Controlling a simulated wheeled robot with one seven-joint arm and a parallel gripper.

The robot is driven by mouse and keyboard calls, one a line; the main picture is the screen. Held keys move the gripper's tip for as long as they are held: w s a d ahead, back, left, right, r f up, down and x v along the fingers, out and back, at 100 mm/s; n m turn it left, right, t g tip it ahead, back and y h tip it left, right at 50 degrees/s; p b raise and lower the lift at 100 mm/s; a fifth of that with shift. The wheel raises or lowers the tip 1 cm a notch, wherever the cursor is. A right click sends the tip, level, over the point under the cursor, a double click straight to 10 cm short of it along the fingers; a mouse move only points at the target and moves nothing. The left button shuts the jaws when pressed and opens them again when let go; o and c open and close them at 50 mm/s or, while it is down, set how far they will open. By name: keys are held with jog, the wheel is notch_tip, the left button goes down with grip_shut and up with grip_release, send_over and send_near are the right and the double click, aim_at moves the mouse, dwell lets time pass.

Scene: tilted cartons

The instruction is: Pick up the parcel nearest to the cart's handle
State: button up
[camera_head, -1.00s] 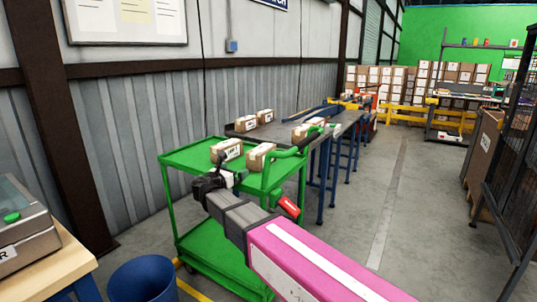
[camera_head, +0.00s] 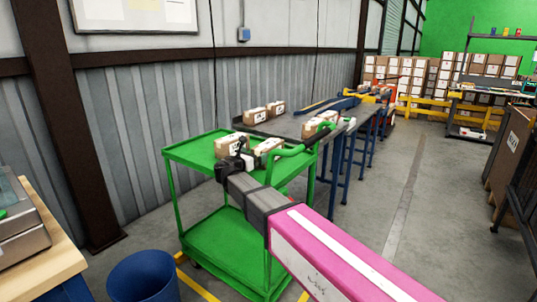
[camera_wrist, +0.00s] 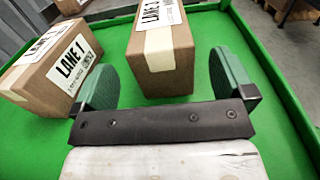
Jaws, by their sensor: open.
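Two brown cartons lie on the top shelf of the green cart (camera_head: 185,153). The right carton (camera_head: 268,147) is the one nearest the cart's green handle (camera_head: 305,147). The left carton (camera_head: 227,146) lies a little apart from it. My gripper (camera_head: 247,158) is open at the right carton's near end, partly hiding it. In the wrist view, this carton (camera_wrist: 163,62) has its near end between my two green fingers (camera_wrist: 165,78), with gaps on both sides. The other carton (camera_wrist: 55,72), labelled LANE 1, sits tilted just left of the left finger.
A grey conveyor table (camera_head: 285,127) with several cartons stands behind the cart. A blue bin (camera_head: 143,277) and a wooden table (camera_head: 45,262) are at the lower left.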

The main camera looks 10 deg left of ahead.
aim_at(262, 147)
jog(key=x, duration=0.6)
jog(key=shift+w, duration=0.4)
jog(key=shift+d, duration=0.1)
jog(key=c, duration=1.1)
jog(key=shift+r, duration=0.2)
